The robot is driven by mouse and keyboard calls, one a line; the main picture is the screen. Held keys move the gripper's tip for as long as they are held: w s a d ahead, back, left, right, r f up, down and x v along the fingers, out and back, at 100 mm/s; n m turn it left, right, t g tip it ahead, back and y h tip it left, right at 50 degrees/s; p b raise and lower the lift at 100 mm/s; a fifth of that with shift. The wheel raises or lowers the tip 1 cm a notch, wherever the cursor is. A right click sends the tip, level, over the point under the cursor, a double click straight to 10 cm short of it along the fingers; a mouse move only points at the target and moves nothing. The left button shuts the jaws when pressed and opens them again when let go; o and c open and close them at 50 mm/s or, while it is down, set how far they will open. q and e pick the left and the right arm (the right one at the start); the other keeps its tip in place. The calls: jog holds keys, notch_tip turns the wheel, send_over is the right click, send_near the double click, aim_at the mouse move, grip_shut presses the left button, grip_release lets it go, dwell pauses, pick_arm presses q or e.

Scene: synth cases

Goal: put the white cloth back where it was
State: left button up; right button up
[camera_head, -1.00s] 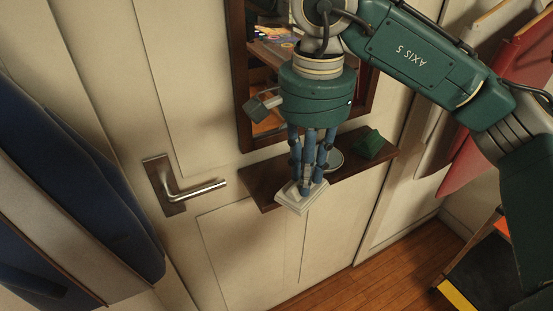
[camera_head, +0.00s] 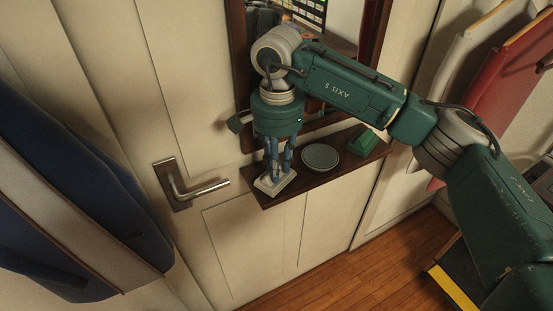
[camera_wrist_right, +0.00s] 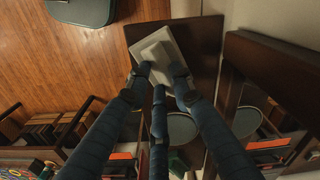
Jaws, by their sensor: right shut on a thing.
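The white cloth (camera_head: 268,187), a small folded pad, is at the left end of the dark wooden shelf (camera_head: 335,178). My right gripper (camera_head: 276,174) comes down on it from above, with its blue fingers shut on it. In the right wrist view the white cloth (camera_wrist_right: 158,45) lies between the fingertips, over the dark shelf (camera_wrist_right: 200,38). I cannot tell whether its underside touches the shelf. The fingers hide part of it. My left gripper is not in view.
A round grey-green dish (camera_head: 320,157) is just right of the cloth, and a green block (camera_head: 363,142) is farther right on the shelf. A dark-framed mirror (camera_head: 372,40) is behind my arm. A door handle (camera_head: 190,190) sticks out at left.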

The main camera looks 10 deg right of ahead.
jog(key=shift+w+a, duration=0.1)
jog(key=shift+w, duration=0.1)
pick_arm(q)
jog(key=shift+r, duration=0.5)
pick_arm(e)
jog(key=shift+f, duration=0.25)
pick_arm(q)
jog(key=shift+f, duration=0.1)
pick_arm(e)
jog(key=shift+f, duration=0.1)
jog(key=o, duration=1)
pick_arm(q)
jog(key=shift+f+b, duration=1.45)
pick_arm(e)
jog(key=shift+r, duration=6.15)
jog(key=shift+f, duration=0.1)
